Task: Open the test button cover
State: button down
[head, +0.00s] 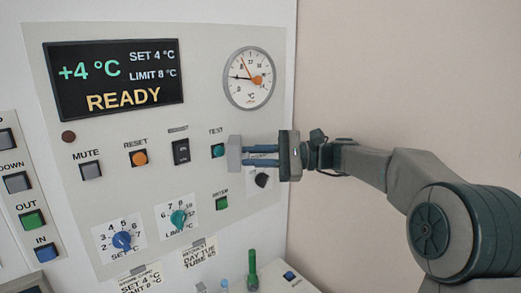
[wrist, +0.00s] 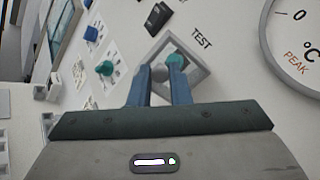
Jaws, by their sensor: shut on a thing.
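The TEST button (head: 217,151) is a teal button on the white panel, below its TEST label; it also shows in the wrist view (wrist: 176,58). The test button cover (head: 233,152) is a grey, square piece just right of the button in the head view. In the wrist view the cover (wrist: 203,74) shows as a grey square frame around the button. My gripper (head: 246,156) reaches in from the right, its blue fingers shut on the cover. In the wrist view my gripper (wrist: 161,66) has a grey round part between its fingertips. How far the cover stands open is hard to tell.
A dark knob (head: 262,180) sits below my fingers and a green button (head: 222,203) lower left. A dial gauge (head: 250,78) is above. A black rocker switch (head: 181,151) is left of TEST. Green-capped tube (head: 252,268) stands below.

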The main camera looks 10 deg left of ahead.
jog(key=shift+w+d, duration=0.1)
jog(key=shift+w, duration=0.1)
dwell(0.3)
jog(key=c, duration=1.3)
grip_release()
jog(key=shift+c, duration=0.2)
jog(key=shift+s+f, duration=0.1)
